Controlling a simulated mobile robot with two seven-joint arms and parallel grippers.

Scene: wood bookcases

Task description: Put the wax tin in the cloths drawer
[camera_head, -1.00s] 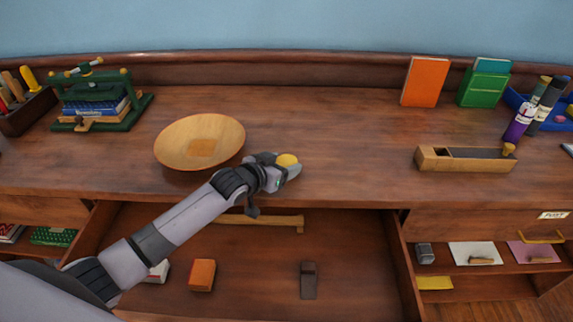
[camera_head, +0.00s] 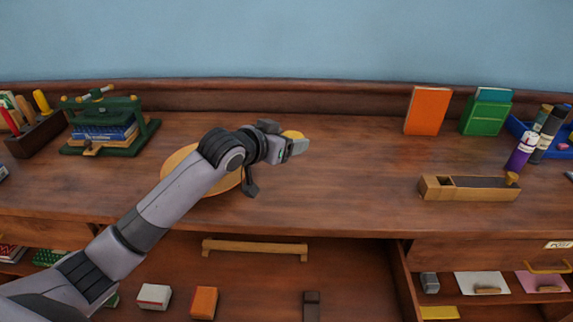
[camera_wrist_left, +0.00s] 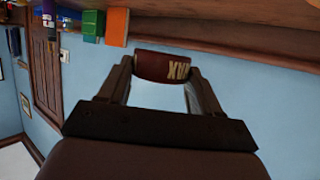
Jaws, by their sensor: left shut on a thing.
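My left gripper (camera_head: 297,143) is shut on the wax tin, raised in front of the bench top right of the wooden bowl. The tin (camera_head: 293,134) shows only a yellow top in the head view. In the left wrist view the tin (camera_wrist_left: 165,66) is dark red with pale letters, between the fingers of my left gripper (camera_wrist_left: 160,75). No cloths label is readable. My right gripper is out of view.
The wooden bowl (camera_head: 172,172) is partly behind my arm. A green press (camera_head: 108,125) stands left. A wooden plane (camera_head: 468,188), an orange book (camera_head: 426,110) and bottles (camera_head: 522,150) are right. The middle bench top is clear.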

